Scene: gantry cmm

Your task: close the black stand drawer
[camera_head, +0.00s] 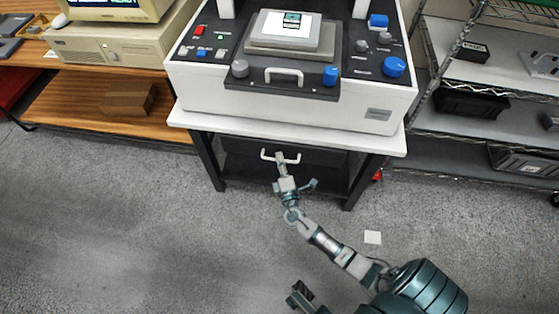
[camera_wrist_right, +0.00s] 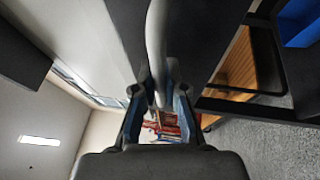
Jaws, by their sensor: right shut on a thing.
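The black stand drawer (camera_head: 325,163) is under the white top of the machine's stand, between the dark legs. How far it stands out is hard to tell from this view. Its pale bar handle (camera_head: 265,154) is on the front. My right gripper (camera_head: 281,158) is at the handle and shut on it. In the right wrist view, the handle (camera_wrist_right: 156,45) runs down between the two fingers of the right gripper (camera_wrist_right: 160,100).
The white machine (camera_head: 290,110) stands on the stand. A wooden bench (camera_head: 75,100) with a computer is on the left, and a wire shelf (camera_head: 490,130) with black bins is on the right. The grey floor in front is mostly clear.

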